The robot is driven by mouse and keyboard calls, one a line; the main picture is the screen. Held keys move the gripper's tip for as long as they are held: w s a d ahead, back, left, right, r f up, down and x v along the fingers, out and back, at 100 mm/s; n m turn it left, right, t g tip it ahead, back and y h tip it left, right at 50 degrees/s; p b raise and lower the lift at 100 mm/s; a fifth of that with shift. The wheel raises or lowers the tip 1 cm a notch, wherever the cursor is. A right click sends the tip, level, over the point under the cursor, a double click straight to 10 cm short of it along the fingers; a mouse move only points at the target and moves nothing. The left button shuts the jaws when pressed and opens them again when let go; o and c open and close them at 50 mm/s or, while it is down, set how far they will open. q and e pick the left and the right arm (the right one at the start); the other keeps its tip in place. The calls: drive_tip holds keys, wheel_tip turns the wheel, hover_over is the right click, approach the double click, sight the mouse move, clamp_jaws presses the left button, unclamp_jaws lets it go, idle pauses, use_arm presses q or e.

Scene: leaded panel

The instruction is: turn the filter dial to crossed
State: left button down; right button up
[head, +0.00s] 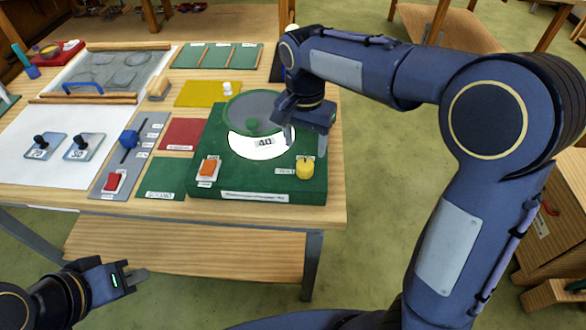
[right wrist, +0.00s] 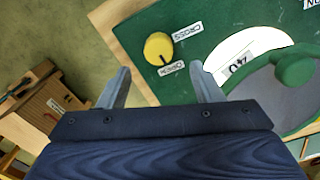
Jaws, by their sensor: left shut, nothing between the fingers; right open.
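The filter dial is a round yellow knob (head: 305,167) at the right front of the green box (head: 262,188). It also shows in the right wrist view (right wrist: 158,46), where its dark pointer mark is on the side toward the OPEN label (right wrist: 173,68); the CROSS label (right wrist: 187,32) is beside it. My right gripper (head: 305,143) is open above the green box, behind the dial in the head view. In the right wrist view its fingers (right wrist: 161,73) are apart with nothing between them, and the dial appears beyond them. My left gripper (head: 136,275) is shut and empty, low in front of the table.
A white lit disc marked 40 (head: 255,145) and a green-rimmed round glass (head: 250,108) with a green knob are on the box, left of my right gripper. An orange switch (head: 208,167) sits at the box's left front. Several trays and tools fill the table's left side.

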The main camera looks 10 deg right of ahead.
sight(305, 163)
wheel_tip(305, 163, down, 7)
drive_tip(key=shift+d+f, duration=0.1)
drive_tip(key=shift+d, duration=0.05)
drive_tip(key=shift+c, duration=0.2)
drive_tip(key=c, duration=0.9)
